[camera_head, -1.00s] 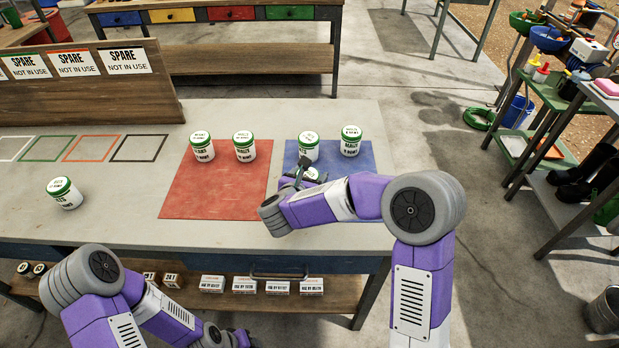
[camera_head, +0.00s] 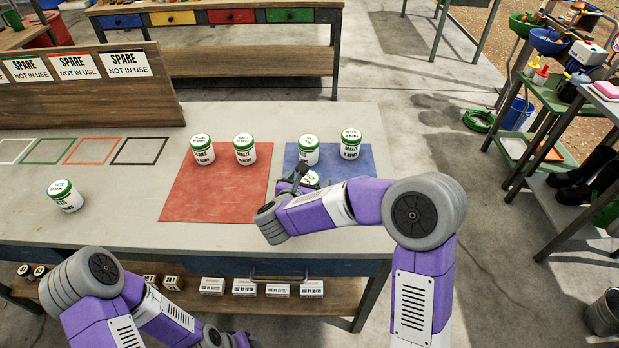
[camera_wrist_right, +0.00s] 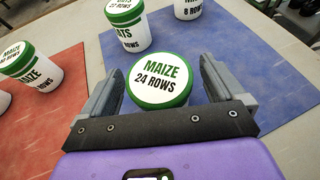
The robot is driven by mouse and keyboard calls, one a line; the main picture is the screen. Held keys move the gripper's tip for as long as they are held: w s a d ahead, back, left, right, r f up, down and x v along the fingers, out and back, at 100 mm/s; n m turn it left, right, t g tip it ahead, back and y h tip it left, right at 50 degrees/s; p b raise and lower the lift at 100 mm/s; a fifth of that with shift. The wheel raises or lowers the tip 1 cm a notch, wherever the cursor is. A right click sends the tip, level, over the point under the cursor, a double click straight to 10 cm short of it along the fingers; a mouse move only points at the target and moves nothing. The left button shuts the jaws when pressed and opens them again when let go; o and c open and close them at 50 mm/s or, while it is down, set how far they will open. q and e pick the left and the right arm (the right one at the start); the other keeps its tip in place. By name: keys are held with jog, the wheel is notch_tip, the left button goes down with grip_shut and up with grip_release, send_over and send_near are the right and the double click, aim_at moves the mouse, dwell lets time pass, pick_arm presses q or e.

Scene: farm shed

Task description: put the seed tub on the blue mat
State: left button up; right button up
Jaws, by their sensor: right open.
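A white seed tub with a green lid, marked "MAIZE 24 ROWS" (camera_wrist_right: 160,80), stands upright on the blue mat (camera_wrist_right: 250,45) in the right wrist view. My right gripper (camera_wrist_right: 162,68) is open, with one finger on each side of this tub. Contact between fingers and tub cannot be made out. In the head view my right gripper (camera_head: 303,170) is over the blue mat (camera_head: 338,166) and partly hides the tub (camera_head: 311,179). My left gripper (camera_head: 240,341) is partly cut off at the bottom edge; its jaws cannot be made out.
Two similar tubs, one marked "MAIZE" (camera_head: 351,144) and one beside it (camera_head: 309,150), stand at the blue mat's back. Two more stand on the red mat (camera_head: 215,195). Another tub (camera_head: 66,196) stands at the table's left, near empty outlined squares. A "SPARE" board (camera_head: 90,95) stands behind.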

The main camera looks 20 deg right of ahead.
jog(key=p+v, duration=0.1)
jog(key=v, duration=0.9)
jog(key=shift+s+a, duration=0.15)
jog(key=shift+a, duration=0.05)
